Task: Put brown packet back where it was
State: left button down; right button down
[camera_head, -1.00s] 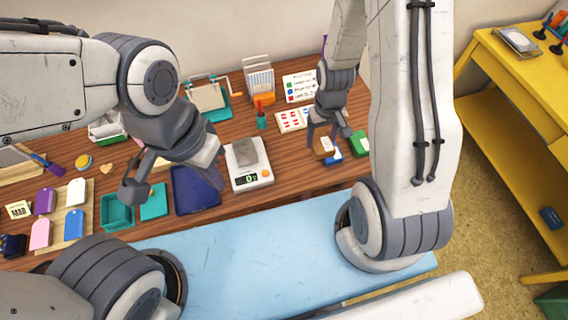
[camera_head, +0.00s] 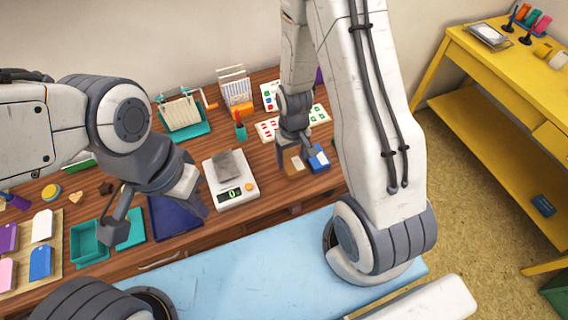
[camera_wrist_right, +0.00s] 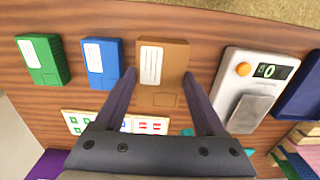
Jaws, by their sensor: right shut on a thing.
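The brown packet (camera_head: 297,164) is on the wooden table, to the left of a blue packet (camera_head: 319,158) in the head view. In the right wrist view the brown packet (camera_wrist_right: 163,68) has a white label and sits between the two fingers of my right gripper (camera_wrist_right: 162,76), which is shut on it. A narrow gap separates it from the blue packet (camera_wrist_right: 102,62). My left gripper (camera_head: 153,214) is open and empty above the teal and dark blue trays.
A yellow desk (camera_head: 500,70) is at the right.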

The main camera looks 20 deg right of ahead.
jog(key=shift+w+a+f, duration=0.85)
jog(key=shift+w, duration=0.05)
jog(key=shift+f+p, duration=0.35)
jog(key=shift+f, duration=1.55)
jog(key=shift+f, duration=0.1)
